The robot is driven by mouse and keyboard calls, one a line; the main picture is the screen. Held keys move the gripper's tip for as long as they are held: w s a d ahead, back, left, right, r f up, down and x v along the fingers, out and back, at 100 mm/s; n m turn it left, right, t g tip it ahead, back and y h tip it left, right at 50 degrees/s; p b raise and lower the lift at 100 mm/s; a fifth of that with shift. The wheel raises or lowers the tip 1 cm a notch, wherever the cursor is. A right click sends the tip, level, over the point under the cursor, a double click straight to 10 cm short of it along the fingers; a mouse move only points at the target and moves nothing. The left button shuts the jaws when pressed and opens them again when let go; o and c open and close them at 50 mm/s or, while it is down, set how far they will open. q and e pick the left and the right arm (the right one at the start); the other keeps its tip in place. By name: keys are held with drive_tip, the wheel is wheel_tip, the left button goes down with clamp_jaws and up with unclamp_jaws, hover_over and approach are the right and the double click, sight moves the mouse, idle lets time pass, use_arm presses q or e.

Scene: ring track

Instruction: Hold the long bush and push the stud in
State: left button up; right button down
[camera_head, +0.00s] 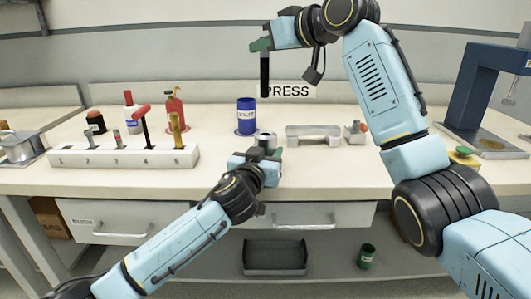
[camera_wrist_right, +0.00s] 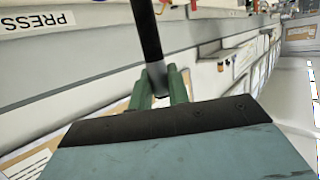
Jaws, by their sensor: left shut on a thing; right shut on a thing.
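The long bush (camera_head: 265,137) is a grey metal cylinder with a dark opening in its top, upright near the front of the bench. My left gripper (camera_head: 268,152) is shut on it, with its green fingers around its lower part. The stud (camera_head: 264,76) is a long black rod hanging upright. My right gripper (camera_head: 260,46) is shut on its upper end. In the right wrist view the green fingers (camera_wrist_right: 160,88) pinch a grey part of the stud (camera_wrist_right: 148,35). In the head view the stud's lower end appears above the bush, apart from it.
A blue can (camera_head: 246,115) stands behind the bush. A grey bracket (camera_head: 313,134) and a small fitting (camera_head: 355,130) lie to the right. A numbered white rack (camera_head: 125,157) holds several tools at left. A blue press (camera_head: 490,95) stands far right.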

sight(268, 89)
idle(0.5)
drive_tip(key=shift+w+r+n+g+y, duration=0.15)
drive_tip(key=shift+n+g+y, duration=0.3)
drive_tip(key=shift+n+g, duration=0.1)
drive_tip(key=shift+w+r+n+g+y, duration=0.1)
drive_tip(key=shift+n+g+y, duration=0.35)
drive_tip(key=shift+g, duration=0.1)
drive_tip(key=shift+s+d+r+n+g+y, duration=0.15)
drive_tip(key=shift+r+n+g+y, duration=0.2)
drive_tip(key=shift+n+g, duration=0.25)
drive_tip(key=shift+s+a+r+n+g+y, duration=0.1)
drive_tip(key=shift+r+n+g+y, duration=0.2)
drive_tip(key=shift+n+g, duration=0.3)
wheel_tip(268, 89, down, 10)
drive_tip(key=shift+s+r, duration=0.1)
drive_tip(key=shift+r, duration=0.05)
drive_tip(key=shift+f, duration=0.65)
drive_tip(key=c, duration=1.3)
unclamp_jaws()
drive_tip(key=shift+c, duration=0.2)
